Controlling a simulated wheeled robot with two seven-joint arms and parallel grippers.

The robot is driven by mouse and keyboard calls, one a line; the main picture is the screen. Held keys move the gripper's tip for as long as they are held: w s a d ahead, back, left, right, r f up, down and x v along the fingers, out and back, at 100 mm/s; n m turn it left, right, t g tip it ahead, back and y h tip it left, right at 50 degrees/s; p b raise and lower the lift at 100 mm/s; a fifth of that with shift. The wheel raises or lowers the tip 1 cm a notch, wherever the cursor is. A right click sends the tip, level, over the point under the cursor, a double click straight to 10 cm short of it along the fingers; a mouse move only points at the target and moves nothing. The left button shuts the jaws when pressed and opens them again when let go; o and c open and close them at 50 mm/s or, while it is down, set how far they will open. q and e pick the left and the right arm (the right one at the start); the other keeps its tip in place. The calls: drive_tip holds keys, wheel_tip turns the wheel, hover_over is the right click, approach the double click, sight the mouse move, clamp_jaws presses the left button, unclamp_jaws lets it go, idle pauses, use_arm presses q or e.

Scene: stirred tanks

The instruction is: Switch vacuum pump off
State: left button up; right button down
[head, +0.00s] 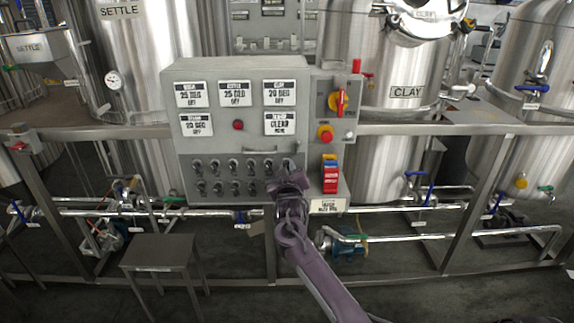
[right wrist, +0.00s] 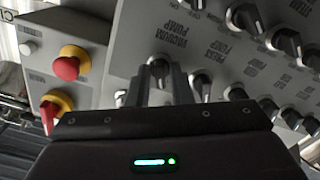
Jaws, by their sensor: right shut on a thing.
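The grey control panel (head: 240,145) stands in the middle of the head view, with two rows of black selector knobs low on its front. In the right wrist view the vacuum pump knob (right wrist: 158,66) sits beside its VACUUM PUMP label (right wrist: 168,48). My right gripper (head: 289,171) is at the right end of the upper knob row. In the right wrist view the fingers of my right gripper (right wrist: 158,85) are shut on this knob, one on each side. The fingers hide part of it, so its exact setting is unclear. My left gripper is not in view.
Neighbouring knobs (right wrist: 201,82) sit close beside the fingers. A red emergency button (head: 325,134) and a red-yellow rotary switch (head: 340,102) are on the side box to the right. Steel tanks stand behind a rail. A small stool (head: 158,252) stands at front left.

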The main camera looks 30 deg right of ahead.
drive_tip(key=shift+f+n, duration=0.1)
drive_tip(key=shift+n, duration=0.5)
drive_tip(key=c, duration=1.5)
unclamp_jaws()
drive_tip(key=v, duration=0.8)
drive_tip(key=shift+d, duration=0.1)
